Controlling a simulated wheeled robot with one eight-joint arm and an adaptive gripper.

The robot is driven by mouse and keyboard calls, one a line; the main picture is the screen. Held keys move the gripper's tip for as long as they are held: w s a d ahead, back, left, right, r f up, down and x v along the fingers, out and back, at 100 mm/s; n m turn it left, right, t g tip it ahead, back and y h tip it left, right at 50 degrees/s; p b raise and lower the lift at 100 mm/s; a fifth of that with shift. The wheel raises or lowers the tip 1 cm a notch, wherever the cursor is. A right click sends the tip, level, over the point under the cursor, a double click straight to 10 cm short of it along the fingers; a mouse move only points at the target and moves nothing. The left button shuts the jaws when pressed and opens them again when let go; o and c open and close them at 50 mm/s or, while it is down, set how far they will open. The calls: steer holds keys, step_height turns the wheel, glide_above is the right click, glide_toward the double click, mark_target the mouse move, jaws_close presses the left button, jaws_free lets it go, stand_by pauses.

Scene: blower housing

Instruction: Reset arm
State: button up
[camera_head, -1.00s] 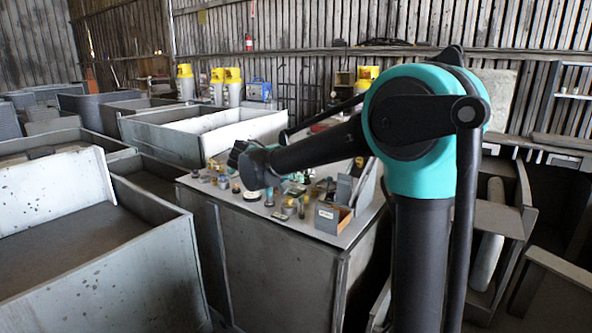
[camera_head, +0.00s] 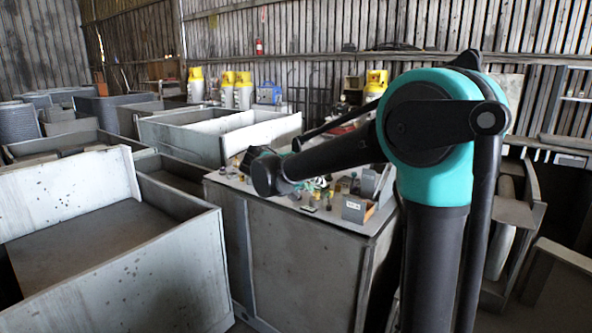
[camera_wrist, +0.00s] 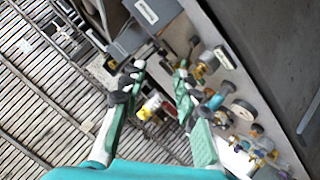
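My arm shows in the head view, reaching left over a grey workbench (camera_head: 300,262) with its end low over the left part of the top. My gripper is mostly hidden there behind the arm's end. In the wrist view my gripper (camera_wrist: 157,80) has its two green and white fingers, with dark tips, spread apart. I see nothing held between them; small parts show beyond the gap. A round grey part (camera_wrist: 244,110) and a blue and brass part (camera_wrist: 214,101) lie on the bench, right of the fingers.
A labelled grey box (camera_head: 357,208) stands at the bench's front right. An open grey bin (camera_head: 110,285) stands at the lower left, another bin (camera_head: 185,138) behind. Yellow-topped cylinders (camera_head: 244,92) stand by the wooden wall. A shelf (camera_head: 517,215) stands right of my arm.

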steer(key=s+d+f+n+g+y, duration=0.1)
steer(key=s+d+f+g+y, duration=0.3)
steer(key=s+d+f, duration=0.95)
steer(key=s+f+y, duration=0.4)
steer(key=s+f, duration=0.7)
steer(key=s, duration=0.4)
steer(key=shift+f+y, duration=0.3)
steer(key=shift+y, duration=0.1)
steer(key=shift+c, duration=0.4)
